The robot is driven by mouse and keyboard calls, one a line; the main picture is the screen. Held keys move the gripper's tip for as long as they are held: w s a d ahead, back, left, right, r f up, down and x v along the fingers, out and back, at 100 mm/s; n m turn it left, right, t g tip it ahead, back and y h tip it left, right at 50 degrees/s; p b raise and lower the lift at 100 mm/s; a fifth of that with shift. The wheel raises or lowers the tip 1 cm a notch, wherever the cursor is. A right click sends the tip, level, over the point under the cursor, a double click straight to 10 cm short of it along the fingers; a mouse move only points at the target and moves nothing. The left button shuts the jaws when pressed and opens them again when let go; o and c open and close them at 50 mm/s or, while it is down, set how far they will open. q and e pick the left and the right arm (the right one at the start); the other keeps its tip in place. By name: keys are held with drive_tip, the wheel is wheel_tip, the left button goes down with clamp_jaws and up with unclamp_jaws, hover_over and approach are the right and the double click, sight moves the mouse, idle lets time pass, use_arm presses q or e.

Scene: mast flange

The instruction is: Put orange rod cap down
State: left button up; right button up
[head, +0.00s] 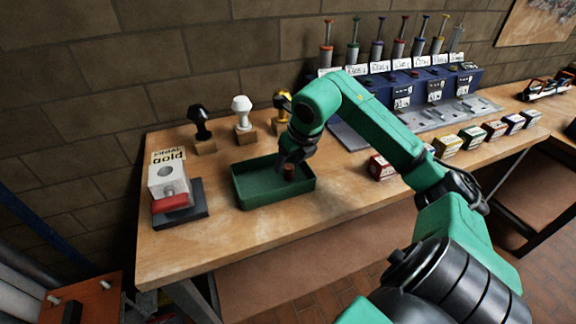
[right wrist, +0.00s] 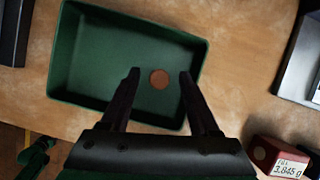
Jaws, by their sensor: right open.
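The orange rod cap (right wrist: 159,79) shows as a small round brown-orange disc in the right wrist view, between and just beyond my fingertips. In the head view the cap (head: 289,172) stands in the green tray (head: 257,203), toward its right side. The tray also fills the upper part of the right wrist view (right wrist: 75,95). My right gripper (right wrist: 160,75) is open, with its two dark fingers apart on either side of the cap and neither touching it. In the head view the right gripper (head: 288,158) points down over the tray. My left gripper is not in view.
A grey-white block with a red part (head: 169,186) on a dark base stands left of the tray. Black (head: 200,120) and white (head: 242,108) knobbed pieces stand behind it. A red-white box (head: 381,168) is to the right. Bare wood lies in front.

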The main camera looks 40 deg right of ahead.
drive_tip(key=v, duration=0.9)
drive_tip(key=shift+s+r, duration=0.25)
drive_tip(key=shift+r, duration=0.1)
drive_tip(key=shift+a+r, duration=0.1)
